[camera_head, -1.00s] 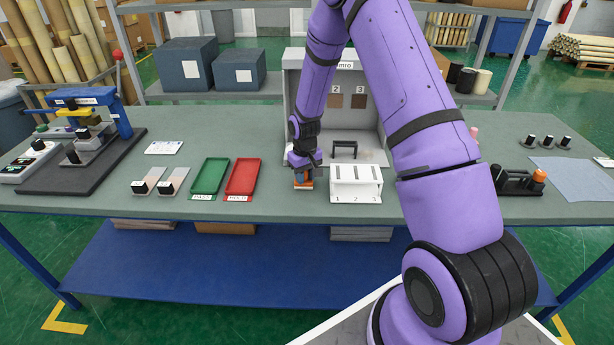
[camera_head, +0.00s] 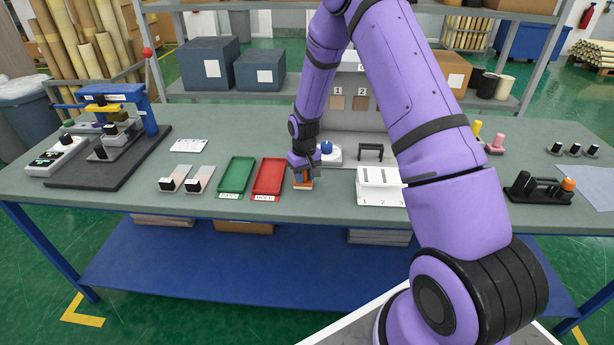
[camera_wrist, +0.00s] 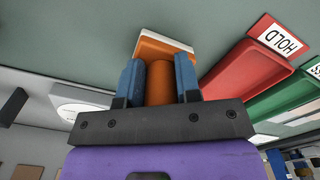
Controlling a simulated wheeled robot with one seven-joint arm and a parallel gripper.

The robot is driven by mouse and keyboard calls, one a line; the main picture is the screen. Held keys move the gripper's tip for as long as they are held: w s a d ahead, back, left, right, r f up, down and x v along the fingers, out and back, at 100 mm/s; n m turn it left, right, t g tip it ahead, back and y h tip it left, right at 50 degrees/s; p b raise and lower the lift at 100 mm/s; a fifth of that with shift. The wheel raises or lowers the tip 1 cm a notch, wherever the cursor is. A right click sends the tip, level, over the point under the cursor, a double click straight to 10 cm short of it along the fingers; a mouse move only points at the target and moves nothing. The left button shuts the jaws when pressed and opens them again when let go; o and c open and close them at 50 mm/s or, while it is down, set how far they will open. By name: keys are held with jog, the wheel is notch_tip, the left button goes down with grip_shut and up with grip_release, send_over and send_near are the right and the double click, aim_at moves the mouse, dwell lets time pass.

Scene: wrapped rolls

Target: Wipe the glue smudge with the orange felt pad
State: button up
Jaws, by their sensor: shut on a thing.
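My gripper (camera_head: 303,172) is shut on the orange felt pad (camera_head: 303,184), just right of the red HOLD tray (camera_head: 270,177). In the wrist view my gripper (camera_wrist: 160,82) has its two blue fingers on either side of the orange pad's grip (camera_wrist: 160,84). The pad's wider orange block with a pale face (camera_wrist: 163,47) points toward the grey-green bench top. It is low over the bench; I cannot tell whether it touches. I cannot make out the glue smudge in either view.
The green tray (camera_head: 236,175) lies left of the red one. A white slotted stand (camera_head: 382,187) is right of my gripper, and a white base with a blue knob (camera_head: 328,151) is behind it. A blue press (camera_head: 125,105) stands far left.

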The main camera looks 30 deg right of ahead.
jog(key=shift+w+a+r, duration=0.1)
jog(key=shift+w+a, duration=0.35)
jog(key=shift+a, duration=0.15)
notch_tip(320, 180, up, 2)
jog(key=shift+s+d+r, duration=0.1)
jog(key=shift+s+r, duration=0.05)
jog(key=shift+r, duration=2.8)
jog(key=shift+f, duration=0.1)
